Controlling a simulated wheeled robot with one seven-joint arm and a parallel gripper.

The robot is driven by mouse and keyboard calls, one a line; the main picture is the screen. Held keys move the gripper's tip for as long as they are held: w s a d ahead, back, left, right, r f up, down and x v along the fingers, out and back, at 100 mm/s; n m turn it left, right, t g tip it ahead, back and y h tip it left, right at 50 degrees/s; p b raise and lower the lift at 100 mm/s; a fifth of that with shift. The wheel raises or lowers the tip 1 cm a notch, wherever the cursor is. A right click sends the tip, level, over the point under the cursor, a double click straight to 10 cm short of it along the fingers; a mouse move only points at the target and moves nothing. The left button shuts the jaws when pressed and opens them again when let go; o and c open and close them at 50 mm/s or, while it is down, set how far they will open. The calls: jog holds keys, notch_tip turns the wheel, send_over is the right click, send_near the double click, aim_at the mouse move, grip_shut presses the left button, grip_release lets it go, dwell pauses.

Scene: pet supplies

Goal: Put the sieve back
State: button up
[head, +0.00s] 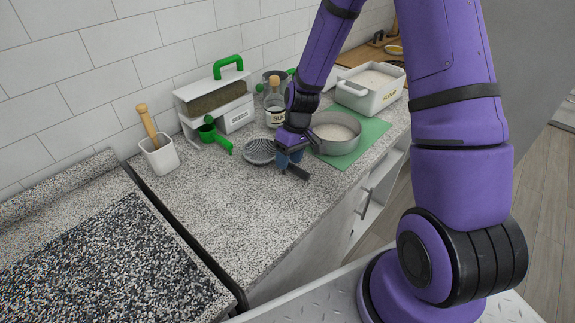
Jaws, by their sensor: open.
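The sieve (260,151), a grey round mesh bowl, lies on the speckled counter left of the green mat. My gripper (290,161) is low over the counter at the sieve's right side, open with dark fingers. A blue piece (287,157) shows between the fingers, beside the sieve's rim. I cannot tell whether it is the sieve's handle or whether the fingers touch it. My wrist and arm hide part of this area.
A round metal pan (336,146) with pale contents sits on the green mat (368,142), close right of my gripper. A glass bottle (274,104), a green scoop (214,136), a white seed box (237,113) and a white pot (161,157) stand behind and left. The front-left counter is clear.

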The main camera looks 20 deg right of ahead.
jog(key=s+v, duration=0.1)
jog(key=v, duration=0.9)
jog(key=s+r+m+t+h, duration=0.1)
jog(key=s+r+t, duration=0.1)
jog(key=s+r, duration=0.5)
jog(key=s+r+m+t+h, duration=0.1)
jog(key=s+r, duration=0.1)
jog(key=r, duration=0.8)
jog(key=s+r+m+t, duration=0.1)
jog(key=s+r, duration=0.3)
jog(key=s, duration=0.3)
jog(key=s+r+m+t, duration=0.1)
jog(key=s+r, duration=0.3)
jog(key=s, duration=0.4)
jog(key=shift+d+t+h, duration=0.4)
jog(key=shift+d+t, duration=0.05)
jog(key=shift+t, duration=0.15)
jog(key=shift+r, duration=0.1)
